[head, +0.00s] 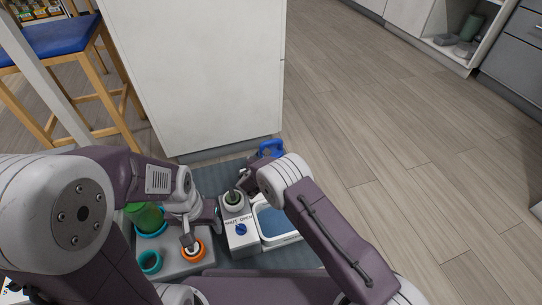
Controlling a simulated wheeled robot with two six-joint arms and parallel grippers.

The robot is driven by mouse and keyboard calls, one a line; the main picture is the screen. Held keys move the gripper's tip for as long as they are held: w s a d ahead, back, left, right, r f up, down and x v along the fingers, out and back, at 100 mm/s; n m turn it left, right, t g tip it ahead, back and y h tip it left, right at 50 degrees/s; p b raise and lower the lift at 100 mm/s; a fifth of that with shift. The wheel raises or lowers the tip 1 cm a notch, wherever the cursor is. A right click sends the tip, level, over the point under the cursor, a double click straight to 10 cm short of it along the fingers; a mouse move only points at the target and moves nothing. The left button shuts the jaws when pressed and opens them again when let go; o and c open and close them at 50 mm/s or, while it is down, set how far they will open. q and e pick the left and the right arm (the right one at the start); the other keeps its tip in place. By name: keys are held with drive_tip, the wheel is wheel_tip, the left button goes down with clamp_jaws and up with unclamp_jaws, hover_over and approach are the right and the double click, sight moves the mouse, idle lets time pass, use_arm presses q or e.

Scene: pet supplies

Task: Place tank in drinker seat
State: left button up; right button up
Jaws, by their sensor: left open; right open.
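The drinker (241,246) is a white unit with a blue basin (275,221), a blue knob and "SHUT OPEN" lettering. Its round seat (233,208) at the back left has a pale rim and a dark green middle. A green translucent vessel, which looks like the tank (145,216), stands in a blue ring on a grey tray at the left. My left gripper (190,243) is open over an orange ring (193,252) on that tray. My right gripper (242,188) is open just above the seat, apart from the tank. My arms hide parts of the tray and drinker.
The grey tray (175,267) also holds a teal ring (150,262). A blue handled object (271,148) stands behind my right wrist. A dark mat (210,180) lies below, with a white cabinet (200,75) behind it. Wood floor is clear at the right.

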drive_tip(key=p+v, duration=0.5)
drive_tip(key=v, duration=0.6)
drive_tip(key=shift+w+d, duration=0.1)
drive_tip(key=s+d+r+m+g+h, duration=0.25)
drive_tip(key=s+d+m+g, duration=0.2)
drive_tip(key=d+m, duration=0.35)
drive_tip(key=s+d+r+m+g+h, duration=0.1)
drive_tip(key=s+d+r+m+g, duration=0.35)
drive_tip(key=d, duration=0.65)
drive_tip(key=s+r+m+y, duration=0.2)
drive_tip(key=s+m+y, duration=0.1)
drive_tip(key=s+m, duration=0.5)
drive_tip(key=s+d+r+m+g+y, duration=0.1)
drive_tip(key=s+r+m+y, duration=0.2)
drive_tip(key=s+m, duration=0.4)
drive_tip(key=shift+s+d+r+m+g+y, duration=0.35)
drive_tip(key=shift+m+y, duration=0.2)
drive_tip(key=shift+m, duration=2.3)
